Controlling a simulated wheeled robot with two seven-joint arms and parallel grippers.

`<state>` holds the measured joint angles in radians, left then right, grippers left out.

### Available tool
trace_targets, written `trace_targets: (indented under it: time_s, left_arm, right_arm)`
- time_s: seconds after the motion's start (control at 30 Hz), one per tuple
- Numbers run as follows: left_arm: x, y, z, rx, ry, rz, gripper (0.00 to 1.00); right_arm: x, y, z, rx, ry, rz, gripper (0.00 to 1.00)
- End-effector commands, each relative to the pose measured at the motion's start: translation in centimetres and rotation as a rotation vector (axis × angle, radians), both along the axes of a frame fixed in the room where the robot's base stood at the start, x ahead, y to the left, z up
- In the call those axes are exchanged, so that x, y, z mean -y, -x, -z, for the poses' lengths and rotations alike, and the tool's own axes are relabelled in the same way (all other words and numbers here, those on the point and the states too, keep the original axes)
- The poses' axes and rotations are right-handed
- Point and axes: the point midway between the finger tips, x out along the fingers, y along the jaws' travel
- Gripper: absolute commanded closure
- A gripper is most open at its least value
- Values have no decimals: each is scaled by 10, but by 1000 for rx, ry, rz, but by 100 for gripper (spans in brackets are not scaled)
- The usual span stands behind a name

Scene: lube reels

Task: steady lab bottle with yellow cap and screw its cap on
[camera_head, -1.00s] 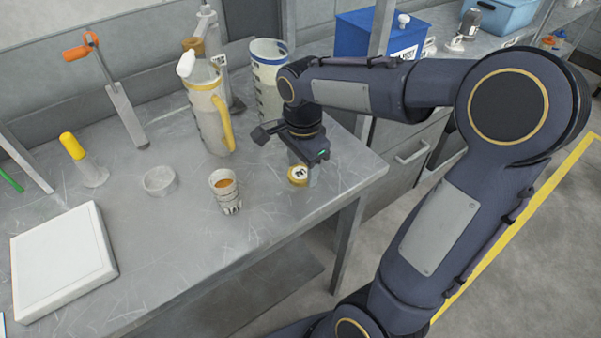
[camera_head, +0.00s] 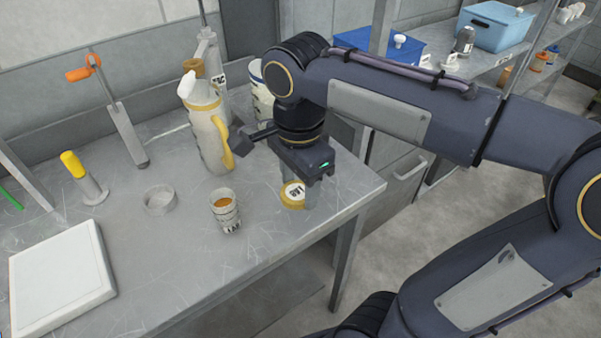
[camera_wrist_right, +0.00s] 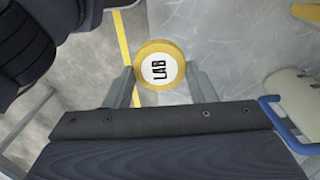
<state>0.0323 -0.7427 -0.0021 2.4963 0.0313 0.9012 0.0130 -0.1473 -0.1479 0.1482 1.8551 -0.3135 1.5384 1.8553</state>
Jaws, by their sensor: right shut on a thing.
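The yellow cap (camera_head: 292,196) has a white top marked LAB. My right gripper (camera_head: 297,198) is shut on it, high over the table near the right edge. In the right wrist view, the cap (camera_wrist_right: 160,66) sits between the two fingertips, its lettered face toward the camera. The lab bottle (camera_head: 226,216) stands upright and uncapped on the table, left of the held cap and apart from it. It has a LAB label and an orange-brown content shows at its open mouth. My left gripper is out of view.
A pitcher with a yellow handle (camera_head: 206,135) stands behind the bottle. A shallow grey dish (camera_head: 159,199), a yellow-topped tool (camera_head: 79,175) and a white flat plate (camera_head: 62,270) are to the left. The table (camera_head: 180,265) is clear in front of the bottle.

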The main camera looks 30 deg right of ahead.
Motion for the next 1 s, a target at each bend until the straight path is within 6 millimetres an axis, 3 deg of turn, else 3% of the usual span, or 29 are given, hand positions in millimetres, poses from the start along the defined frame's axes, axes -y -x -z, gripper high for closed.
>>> trace_targets:
  time_s: [0.1,0.3,0.73,1.0]
  left_arm:
    - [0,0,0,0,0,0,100]
    - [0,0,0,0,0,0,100]
    - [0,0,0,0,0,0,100]
    - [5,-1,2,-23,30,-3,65]
  right_arm:
    - [-13,18,-10,3,0,-2,71]
    - [-26,35,-19,-1,0,0,71]
    - [-28,38,-20,-1,0,1,71]
    - [-28,38,-19,-1,0,1,71]
